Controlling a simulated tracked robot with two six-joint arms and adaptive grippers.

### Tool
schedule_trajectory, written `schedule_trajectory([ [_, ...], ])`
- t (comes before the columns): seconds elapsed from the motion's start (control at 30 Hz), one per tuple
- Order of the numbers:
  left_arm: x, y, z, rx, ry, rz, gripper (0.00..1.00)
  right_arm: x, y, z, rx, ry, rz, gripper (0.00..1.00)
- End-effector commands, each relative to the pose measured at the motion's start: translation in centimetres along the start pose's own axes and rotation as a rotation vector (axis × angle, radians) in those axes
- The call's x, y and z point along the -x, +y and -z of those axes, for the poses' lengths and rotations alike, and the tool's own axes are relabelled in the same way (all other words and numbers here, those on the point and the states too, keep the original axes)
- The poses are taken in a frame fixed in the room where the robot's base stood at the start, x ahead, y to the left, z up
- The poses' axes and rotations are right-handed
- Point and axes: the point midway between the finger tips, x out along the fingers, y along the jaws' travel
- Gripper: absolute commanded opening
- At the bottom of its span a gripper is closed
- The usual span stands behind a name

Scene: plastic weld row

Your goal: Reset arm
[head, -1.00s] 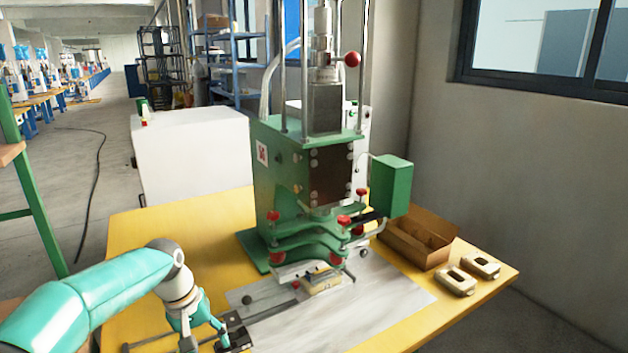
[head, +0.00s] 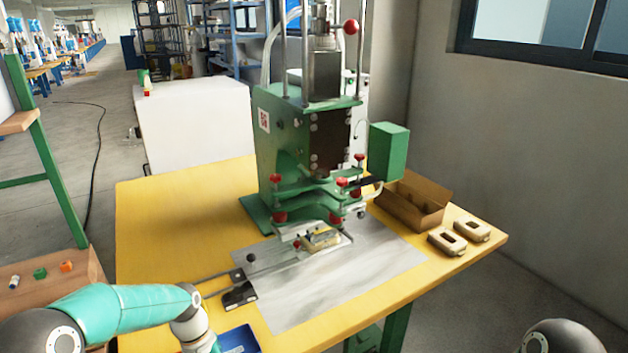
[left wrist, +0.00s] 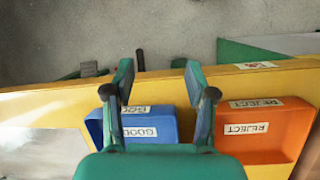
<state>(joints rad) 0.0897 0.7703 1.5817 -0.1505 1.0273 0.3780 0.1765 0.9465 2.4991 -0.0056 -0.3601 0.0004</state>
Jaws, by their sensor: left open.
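My left arm comes in from the lower left of the head view, its gripper mostly cut off by the bottom edge beside the blue tray (head: 238,341). In the left wrist view my left gripper (left wrist: 160,82) is open, its two teal fingers well apart with nothing between them. The fingers are above the yellow table's edge, over the blue tray marked GOOD (left wrist: 172,122) and left of the orange tray marked REJECT (left wrist: 268,148). My right gripper is in neither view.
A green press (head: 300,145) stands on the yellow table (head: 150,215). A pale part (head: 321,240) sits under its head, on a slide with a dark end block (head: 239,296). A cardboard box (head: 411,203) and two pale parts (head: 447,242) lie at the right.

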Motion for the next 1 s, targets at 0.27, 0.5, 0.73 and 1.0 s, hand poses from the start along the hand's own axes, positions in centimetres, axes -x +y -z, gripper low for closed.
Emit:
schedule_trajectory([
  [0.27,-14.8,-1.3,-10.2,-0.053,-0.122,-0.075,0.56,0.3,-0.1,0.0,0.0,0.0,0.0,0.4],
  [0.5,-20.2,-1.6,-17.7,-0.121,0.0,-0.151,0.56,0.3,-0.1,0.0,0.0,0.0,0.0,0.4],
  [0.73,-19.8,-1.2,-15.4,-0.173,0.217,-0.176,0.56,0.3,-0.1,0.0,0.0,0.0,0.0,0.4],
  [1.0,-19.5,-1.0,-14.5,-0.199,0.261,-0.177,0.56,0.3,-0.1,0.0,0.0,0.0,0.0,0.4],
])
